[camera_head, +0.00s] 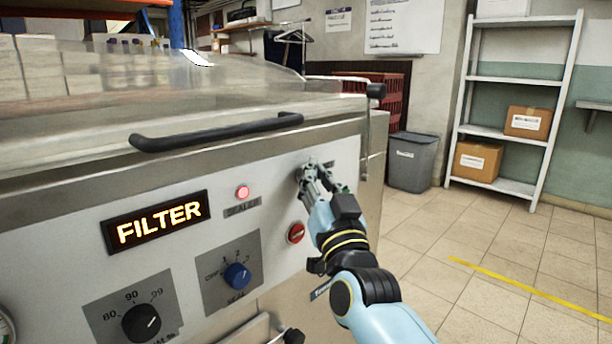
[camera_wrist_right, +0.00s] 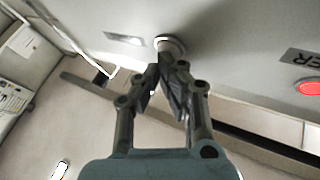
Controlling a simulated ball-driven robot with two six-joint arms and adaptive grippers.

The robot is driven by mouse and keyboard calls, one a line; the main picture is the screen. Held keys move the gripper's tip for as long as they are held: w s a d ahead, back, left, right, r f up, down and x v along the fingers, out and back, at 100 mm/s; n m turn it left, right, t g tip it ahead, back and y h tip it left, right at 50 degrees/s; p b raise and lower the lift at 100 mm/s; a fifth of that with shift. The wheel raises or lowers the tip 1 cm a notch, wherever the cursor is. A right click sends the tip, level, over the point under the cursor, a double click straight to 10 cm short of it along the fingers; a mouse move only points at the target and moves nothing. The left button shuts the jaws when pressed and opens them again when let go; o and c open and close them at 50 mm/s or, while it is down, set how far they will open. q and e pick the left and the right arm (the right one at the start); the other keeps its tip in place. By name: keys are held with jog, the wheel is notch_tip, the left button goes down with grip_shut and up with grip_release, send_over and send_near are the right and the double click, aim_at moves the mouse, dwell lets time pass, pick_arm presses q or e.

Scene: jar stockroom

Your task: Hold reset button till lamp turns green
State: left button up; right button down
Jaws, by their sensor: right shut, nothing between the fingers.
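The machine's front panel (camera_head: 80,235) carries a lit red lamp (camera_head: 242,192) above a label that seems to read "SEALER"; the lamp also shows in the right wrist view (camera_wrist_right: 308,87). My right gripper (camera_head: 309,174) is shut and empty, its fingertips at the panel's upper right. In the right wrist view, the fingertips (camera_wrist_right: 163,66) meet at a round, pale-rimmed button (camera_wrist_right: 171,43), probably the reset button. They overlap its lower edge; I cannot tell whether it is pressed in. In the head view my gripper hides this button. My left gripper is not in view.
An orange "FILTER" display (camera_head: 158,221), a blue knob (camera_head: 237,275), a black knob (camera_head: 141,322) and a red switch (camera_head: 296,233) share the panel. A black handle bar (camera_head: 215,133) juts out above. A grey bin (camera_head: 412,162) and shelf (camera_head: 512,133) stand behind right; floor there is clear.

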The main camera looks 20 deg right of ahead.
dwell(0.7)
jog(key=shift+s+d+p, duration=0.3)
jog(key=shift+s+p, duration=0.2)
jog(key=shift+s, duration=0.25)
jog(key=shift+s, duration=0.1)
jog(key=s, duration=0.1)
jog(key=s+d+p, duration=0.1)
jog(key=s, duration=0.1)
jog(key=s+d+p, duration=0.1)
jog(key=shift+s, duration=0.25)
dwell(0.5)
